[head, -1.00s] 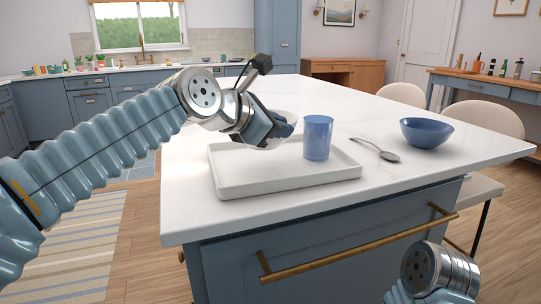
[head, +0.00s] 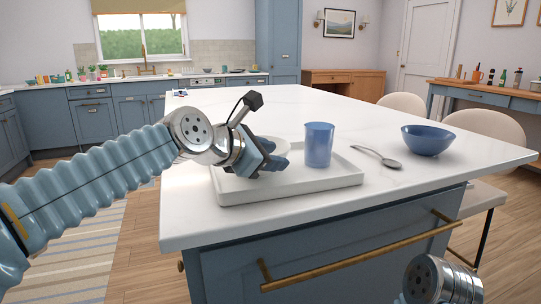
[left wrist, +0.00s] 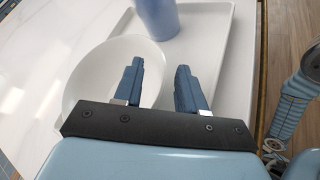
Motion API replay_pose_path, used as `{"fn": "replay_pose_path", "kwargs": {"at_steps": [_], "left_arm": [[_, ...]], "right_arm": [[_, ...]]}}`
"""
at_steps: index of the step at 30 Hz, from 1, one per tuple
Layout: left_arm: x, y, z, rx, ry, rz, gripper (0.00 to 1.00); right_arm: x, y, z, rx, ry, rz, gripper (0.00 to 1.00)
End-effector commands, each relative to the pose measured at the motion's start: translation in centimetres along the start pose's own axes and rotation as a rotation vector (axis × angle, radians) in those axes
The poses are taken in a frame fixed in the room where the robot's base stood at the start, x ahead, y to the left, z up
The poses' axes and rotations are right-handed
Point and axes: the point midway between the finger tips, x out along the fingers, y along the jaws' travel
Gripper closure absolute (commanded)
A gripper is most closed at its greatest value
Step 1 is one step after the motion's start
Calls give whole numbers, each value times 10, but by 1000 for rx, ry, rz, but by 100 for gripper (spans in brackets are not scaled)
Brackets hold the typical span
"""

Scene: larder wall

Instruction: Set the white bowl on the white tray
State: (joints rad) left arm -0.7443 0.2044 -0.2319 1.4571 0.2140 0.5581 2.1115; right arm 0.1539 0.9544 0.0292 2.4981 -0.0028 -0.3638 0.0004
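The white bowl (left wrist: 88,85) shows in the left wrist view, overlapping the left part of the white tray (left wrist: 218,75). In the head view the bowl (head: 281,143) is low over the tray (head: 300,187), mostly hidden behind my left gripper (head: 274,160). It looks upright and seems to rest on the tray, but its base is hidden. My left gripper (left wrist: 158,88) has its fingers apart. One finger is over the bowl's inside and the other is outside its near right rim. My right gripper is out of view; only part of its arm shows.
A blue cup (head: 319,145) stands on the tray, close to the right of the bowl. A spoon (head: 377,157) and a blue bowl (head: 428,140) lie farther right on the white island top (head: 460,180).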

Motion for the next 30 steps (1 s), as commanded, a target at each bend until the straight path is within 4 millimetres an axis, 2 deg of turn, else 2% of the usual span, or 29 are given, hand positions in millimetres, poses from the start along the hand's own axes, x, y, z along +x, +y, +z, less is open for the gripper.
{"fn": "replay_pose_path", "kwargs": {"at_steps": [7,11,18,21,25,30], "left_arm": [[-8,0,0,0,-1,0,60],[-33,0,1,1,-4,2,60],[-88,0,1,0,-3,2,60],[-104,1,0,0,-1,2,60],[-116,0,0,0,-1,0,60],[-120,0,0,0,0,-1,60]], "right_arm": [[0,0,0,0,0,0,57],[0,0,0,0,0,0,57],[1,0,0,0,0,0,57],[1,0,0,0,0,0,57],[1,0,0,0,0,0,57],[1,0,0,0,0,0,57]]}}
